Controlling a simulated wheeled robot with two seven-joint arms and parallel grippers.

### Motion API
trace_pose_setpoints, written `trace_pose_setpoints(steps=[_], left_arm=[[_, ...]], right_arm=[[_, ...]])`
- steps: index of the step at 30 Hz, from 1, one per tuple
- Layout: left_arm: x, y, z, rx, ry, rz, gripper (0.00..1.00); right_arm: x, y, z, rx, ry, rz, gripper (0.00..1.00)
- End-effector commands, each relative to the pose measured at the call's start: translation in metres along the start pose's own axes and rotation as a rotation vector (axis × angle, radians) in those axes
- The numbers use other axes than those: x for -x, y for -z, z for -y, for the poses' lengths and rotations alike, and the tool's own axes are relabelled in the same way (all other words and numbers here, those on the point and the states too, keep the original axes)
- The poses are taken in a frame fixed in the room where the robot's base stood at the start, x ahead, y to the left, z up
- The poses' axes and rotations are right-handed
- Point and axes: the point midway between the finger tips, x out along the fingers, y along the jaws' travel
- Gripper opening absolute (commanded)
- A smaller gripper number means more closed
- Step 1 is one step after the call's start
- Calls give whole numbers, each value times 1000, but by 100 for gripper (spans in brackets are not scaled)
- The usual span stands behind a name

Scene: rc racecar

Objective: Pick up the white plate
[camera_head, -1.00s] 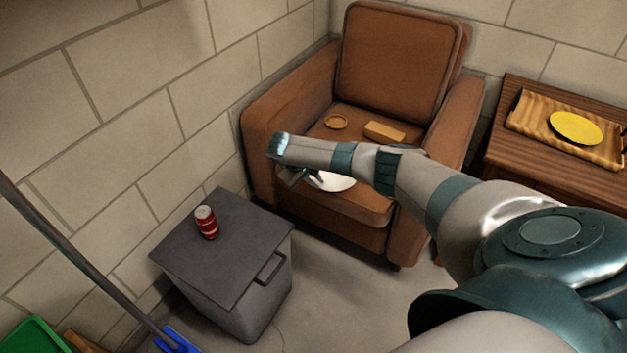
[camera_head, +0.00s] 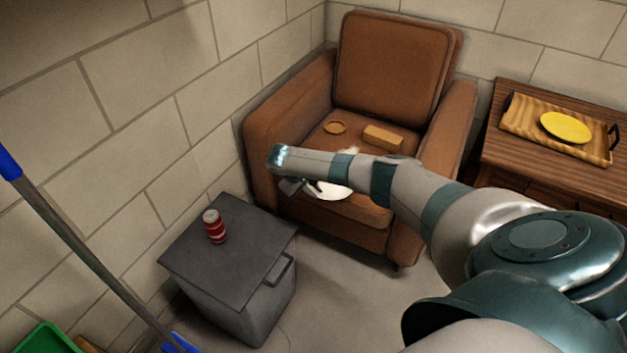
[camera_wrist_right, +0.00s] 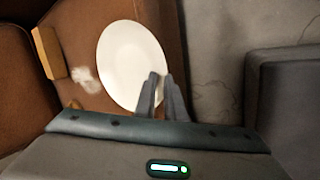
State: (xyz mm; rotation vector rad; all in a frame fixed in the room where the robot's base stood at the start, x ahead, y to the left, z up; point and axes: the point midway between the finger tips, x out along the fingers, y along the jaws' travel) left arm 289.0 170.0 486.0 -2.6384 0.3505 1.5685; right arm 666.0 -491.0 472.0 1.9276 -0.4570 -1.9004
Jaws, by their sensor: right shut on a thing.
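The white plate (camera_head: 335,191) is at the front of the brown armchair's seat, partly hidden by my right arm in the head view. In the right wrist view the plate (camera_wrist_right: 130,58) shows nearly whole, with the fingers at its near rim. My right gripper (camera_head: 308,189) is shut on that rim, and its fingertips (camera_wrist_right: 161,80) overlap the plate's edge. I cannot tell whether the plate touches the seat. My left gripper is not in view.
The armchair (camera_head: 400,70) also holds a small round dish (camera_head: 334,127) and a tan block (camera_head: 383,136). A grey bin (camera_head: 240,306) with a red can (camera_head: 214,226) stands at left. A wooden table (camera_head: 497,150) with a yellow plate (camera_head: 566,127) stands at right.

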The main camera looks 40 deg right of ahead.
Motion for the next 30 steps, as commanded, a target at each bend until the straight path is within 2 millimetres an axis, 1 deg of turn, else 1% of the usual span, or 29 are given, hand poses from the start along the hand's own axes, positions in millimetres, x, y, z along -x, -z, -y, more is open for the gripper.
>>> trace_pose_setpoints(steps=[3, 4, 5, 6, 7, 16, 20, 23, 26, 30], left_arm=[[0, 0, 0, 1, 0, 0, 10], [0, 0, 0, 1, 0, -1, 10], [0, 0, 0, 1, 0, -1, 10], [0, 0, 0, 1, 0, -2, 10], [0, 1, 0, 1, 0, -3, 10], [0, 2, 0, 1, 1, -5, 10], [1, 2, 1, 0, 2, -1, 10], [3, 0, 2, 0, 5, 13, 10], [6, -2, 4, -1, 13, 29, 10], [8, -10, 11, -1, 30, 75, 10]], right_arm=[[-1, -1, 2, 2, 3, 3, 0], [-1, -1, 2, 2, 3, 3, 12], [-1, -1, 2, 2, 3, 3, 19], [-1, -1, 2, 2, 3, 3, 29], [-1, -1, 2, 2, 3, 3, 32], [0, 0, 1, 1, 1, 1, 32], [5, 0, 0, 1, 1, 1, 32], [12, 0, 0, 1, 1, 0, 32], [24, 0, 0, 1, 2, 0, 32], [47, 0, 0, 1, 3, -1, 32]])
